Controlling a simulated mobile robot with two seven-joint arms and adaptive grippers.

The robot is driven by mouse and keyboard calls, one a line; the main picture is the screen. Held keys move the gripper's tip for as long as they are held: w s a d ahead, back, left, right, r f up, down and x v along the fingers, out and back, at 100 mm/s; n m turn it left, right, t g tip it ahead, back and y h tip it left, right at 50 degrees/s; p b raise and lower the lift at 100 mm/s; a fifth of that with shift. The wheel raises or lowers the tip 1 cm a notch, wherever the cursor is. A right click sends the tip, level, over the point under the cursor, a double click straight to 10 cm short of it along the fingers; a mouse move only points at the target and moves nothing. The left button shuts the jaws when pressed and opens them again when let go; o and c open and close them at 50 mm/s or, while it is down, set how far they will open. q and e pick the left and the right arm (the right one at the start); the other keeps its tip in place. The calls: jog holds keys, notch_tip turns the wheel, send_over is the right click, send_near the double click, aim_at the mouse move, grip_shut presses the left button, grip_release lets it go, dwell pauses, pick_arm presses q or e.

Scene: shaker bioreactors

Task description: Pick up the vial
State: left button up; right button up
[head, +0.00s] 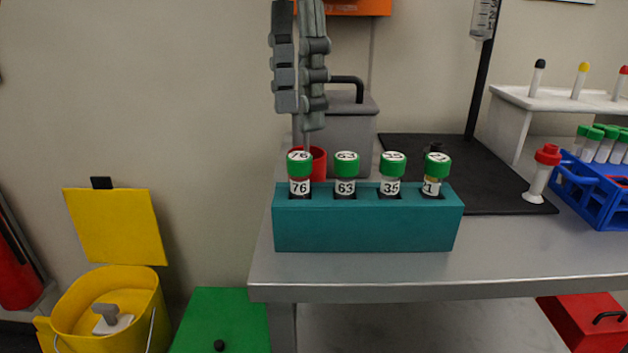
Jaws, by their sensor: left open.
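A teal rack (365,229) stands near the front left edge of the grey table. It holds a row of upright vials with green caps: vial 76 (300,187), vial 63 (345,186), vial 35 (391,185) and a vial at the right end (433,187) whose label is only partly readable. My left gripper (299,122) points down from the top of the head view, above vial 76 and apart from it. It is open with nothing between its fingers. My right gripper is not in view.
A grey box with a black handle (352,130) and a red cup (318,165) stand behind the rack. A black mat (495,190), a red-capped tube (541,175) and a blue tube rack (585,200) lie to the right. A yellow bin (140,310) stands left of the table.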

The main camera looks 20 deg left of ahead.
aim_at(300, 156)
pick_arm(q)
jog(key=f, duration=0.7)
jog(key=shift+s+d+f, duration=0.2)
jog(key=shift+s, duration=0.1)
jog(key=c, duration=1)
